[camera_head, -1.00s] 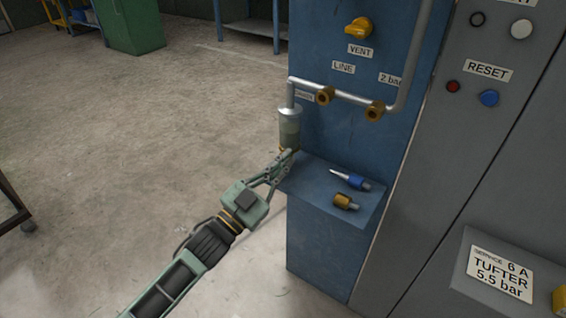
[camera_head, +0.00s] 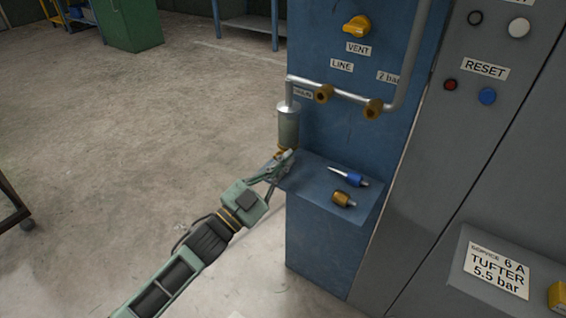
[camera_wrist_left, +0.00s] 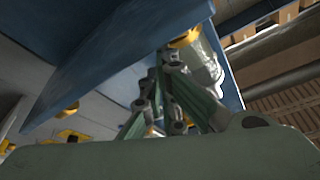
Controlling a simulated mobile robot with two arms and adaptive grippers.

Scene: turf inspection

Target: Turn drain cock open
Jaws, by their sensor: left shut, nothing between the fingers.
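The drain cock is a small brass-yellow piece (camera_head: 281,151) at the bottom of the grey cylindrical bowl (camera_head: 288,127) under the pipe, at the left edge of the blue panel. It is partly hidden by my left gripper (camera_head: 288,157), which comes in from the lower left with its fingertips right at it. In the left wrist view the brass piece (camera_wrist_left: 186,38) shows just above the fingertips of my left gripper (camera_wrist_left: 170,58). The fingers are shut with nothing between them. Whether they touch the cock I cannot tell. My right gripper is not in view.
A blue shelf (camera_head: 310,185) juts out beside the gripper and bears a blue-handled tool (camera_head: 352,179) and a brass fitting (camera_head: 343,199). Brass pipe fittings (camera_head: 324,94) and a yellow vent knob (camera_head: 357,26) are above.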

